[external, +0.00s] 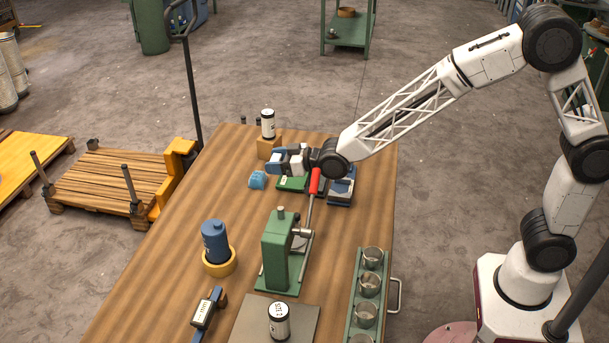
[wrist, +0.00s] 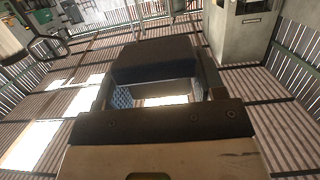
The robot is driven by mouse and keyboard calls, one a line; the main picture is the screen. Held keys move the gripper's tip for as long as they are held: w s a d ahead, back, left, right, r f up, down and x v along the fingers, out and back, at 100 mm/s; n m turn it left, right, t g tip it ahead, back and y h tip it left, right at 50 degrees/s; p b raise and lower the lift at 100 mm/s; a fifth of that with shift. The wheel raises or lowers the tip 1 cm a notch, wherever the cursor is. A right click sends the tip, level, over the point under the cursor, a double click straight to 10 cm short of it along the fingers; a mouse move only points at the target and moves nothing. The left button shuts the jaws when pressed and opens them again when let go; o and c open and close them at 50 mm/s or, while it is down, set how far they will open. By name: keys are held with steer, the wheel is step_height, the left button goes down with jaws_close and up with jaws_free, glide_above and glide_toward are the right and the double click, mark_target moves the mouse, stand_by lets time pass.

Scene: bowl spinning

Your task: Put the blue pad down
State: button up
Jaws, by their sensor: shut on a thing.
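My gripper (external: 274,162) is over the far part of the wooden table, its fingers pointing left and roughly level. In the wrist view, a dark slate-blue block, which looks like the blue pad (wrist: 155,62), spans the space between my fingers. A blue textured face (wrist: 122,97) shows beneath it. In the external view the pad is hard to tell apart from my dark fingers. A small light blue piece (external: 257,180) lies just below and left of my gripper in the picture. I cannot tell the gap between the held pad and the table.
A wooden block with a white canister (external: 268,124) stands just behind my gripper. A green press with a red-handled lever (external: 314,182) stands in front. A blue bottle in a yellow ring (external: 215,242) is nearer left. Metal cups (external: 370,284) line a green rack. The table's left middle is clear.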

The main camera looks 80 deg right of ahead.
steer(key=shift+w+a+r, duration=0.1)
steer(key=shift+w+a, duration=0.15)
steer(key=shift+a, duration=0.35)
steer(key=shift+d, duration=0.1)
stand_by(3.5)
steer(key=s+d+f, duration=0.2)
steer(key=s+d, duration=0.4)
steer(key=d, duration=0.3)
steer(key=s+d+f, duration=0.2)
steer(key=s+d, duration=0.4)
steer(key=d, duration=0.4)
steer(key=s+d+f, duration=0.1)
steer(key=s+d, duration=0.3)
steer(key=s, duration=0.5)
steer(key=s+d+f, duration=0.2)
steer(key=s+d, duration=0.3)
steer(key=s, duration=0.3)
steer(key=shift+s+f, duration=0.25)
steer(key=shift+s, duration=0.15)
steer(key=shift+f, duration=2.95)
